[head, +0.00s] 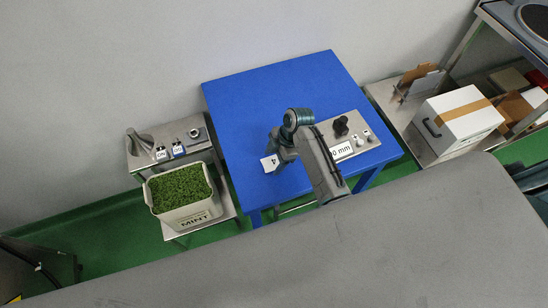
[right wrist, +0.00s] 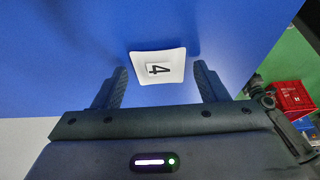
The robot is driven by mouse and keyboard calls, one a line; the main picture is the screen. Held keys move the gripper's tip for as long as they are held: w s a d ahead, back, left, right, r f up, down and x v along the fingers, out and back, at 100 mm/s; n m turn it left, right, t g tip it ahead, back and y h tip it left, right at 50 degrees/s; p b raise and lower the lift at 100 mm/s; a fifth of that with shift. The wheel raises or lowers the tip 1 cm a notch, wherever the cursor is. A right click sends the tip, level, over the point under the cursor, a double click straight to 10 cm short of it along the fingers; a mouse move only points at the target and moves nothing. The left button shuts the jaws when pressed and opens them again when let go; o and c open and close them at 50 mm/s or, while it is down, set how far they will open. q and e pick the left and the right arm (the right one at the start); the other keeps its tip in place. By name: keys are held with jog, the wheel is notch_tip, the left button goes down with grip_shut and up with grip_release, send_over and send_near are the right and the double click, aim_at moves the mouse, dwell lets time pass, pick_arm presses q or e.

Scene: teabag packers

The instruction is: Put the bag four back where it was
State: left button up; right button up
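Bag four (head: 270,163) is a small white square bag with a black 4 on it. It appears to lie on the blue table (head: 250,100), near the table's front left part. In the right wrist view the bag (right wrist: 158,67) sits between and slightly beyond my fingertips. My right gripper (head: 282,152) is beside the bag, pointing down over the table. In the right wrist view its fingers (right wrist: 160,75) are apart, with a gap on each side of the bag. My left gripper is not in view.
A metal control box (head: 350,140) with a black knob and a "0 mm" label stands on the table's right side. A tub of green mint (head: 185,205) and a small steel stand (head: 155,160) are at left. A white taped box (head: 458,120) is at right. The table's back is clear.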

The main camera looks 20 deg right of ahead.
jog(key=shift+r, duration=0.15)
jog(key=shift+d+r, duration=0.2)
jog(key=shift+r, duration=0.15)
jog(key=b+v, duration=0.4)
jog(key=v, duration=0.7)
